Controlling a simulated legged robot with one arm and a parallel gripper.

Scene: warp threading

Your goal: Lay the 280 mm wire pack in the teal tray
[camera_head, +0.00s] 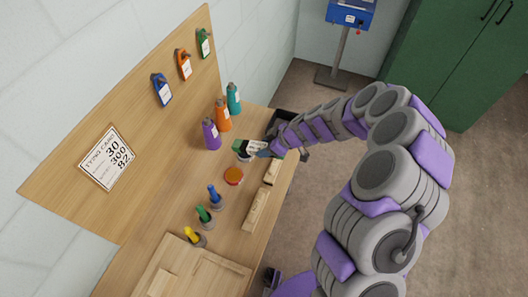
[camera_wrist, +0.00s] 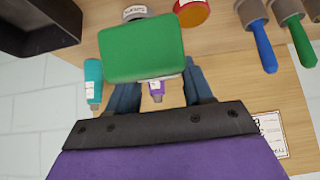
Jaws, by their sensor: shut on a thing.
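My gripper (camera_wrist: 158,92) is shut on a green block (camera_wrist: 143,48) with rounded corners, held between its blue fingers. I cannot make out a teal tray in either view.
A dark bin (camera_head: 286,118) stands at the bench's far end. Purple (camera_head: 211,134), orange (camera_head: 223,115) and teal (camera_head: 233,98) bottles line the board. An orange-red dish (camera_head: 233,176), several handled tools and wooden blocks (camera_head: 257,208) occupy the bench.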

